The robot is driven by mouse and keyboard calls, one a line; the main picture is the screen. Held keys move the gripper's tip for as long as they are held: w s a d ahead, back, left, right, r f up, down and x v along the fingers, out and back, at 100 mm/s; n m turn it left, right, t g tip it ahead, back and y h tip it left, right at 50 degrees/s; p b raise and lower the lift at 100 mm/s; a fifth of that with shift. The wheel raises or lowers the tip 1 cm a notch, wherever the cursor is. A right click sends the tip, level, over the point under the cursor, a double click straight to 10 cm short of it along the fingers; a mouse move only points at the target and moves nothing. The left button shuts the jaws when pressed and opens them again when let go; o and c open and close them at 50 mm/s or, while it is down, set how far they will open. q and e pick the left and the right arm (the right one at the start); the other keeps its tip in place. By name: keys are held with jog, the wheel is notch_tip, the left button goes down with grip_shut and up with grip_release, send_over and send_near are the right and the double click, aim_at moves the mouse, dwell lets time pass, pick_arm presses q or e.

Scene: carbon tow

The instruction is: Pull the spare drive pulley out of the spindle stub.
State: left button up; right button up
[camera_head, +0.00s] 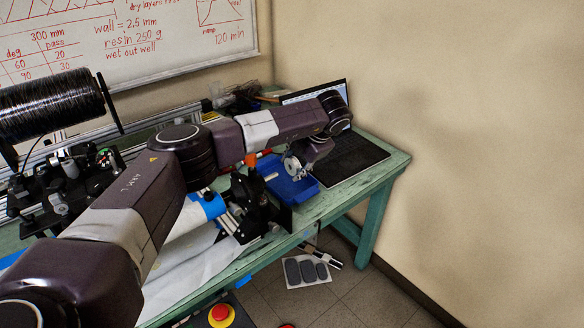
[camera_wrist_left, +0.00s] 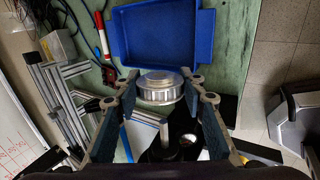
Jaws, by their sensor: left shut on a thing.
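The spare drive pulley (camera_wrist_left: 160,88) is a silver toothed wheel with a flange. It sits between the fingertips of my left gripper (camera_wrist_left: 160,92) in the left wrist view, and the gripper is shut on it. A black spindle part with a bright round centre (camera_wrist_left: 187,140) lies just below the pulley in the wrist view. I cannot tell whether the pulley still touches the stub. My right gripper is not in view.
A blue tray (camera_head: 285,189) stands on the green table (camera_head: 330,205), beside an open laptop (camera_head: 350,158). A black winding machine bracket (camera_head: 262,207) is near the front edge. A red marker (camera_wrist_left: 102,35) lies left of the tray. The wall is at right.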

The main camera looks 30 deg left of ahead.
pick_arm(q)
jog(key=shift+w+d+f+b, duration=0.1)
jog(key=shift+w+d+b, duration=0.3)
jog(key=shift+w+b, duration=0.45)
jog(key=shift+w+d, duration=0.2)
jog(key=shift+w, duration=0.4)
jog(key=shift+b, duration=0.3)
jog(key=w+b, duration=0.1)
jog(key=w+d+b, duration=0.1)
jog(key=shift+w+d, duration=0.1)
jog(key=shift+w, duration=0.3)
jog(key=shift+r, duration=0.2)
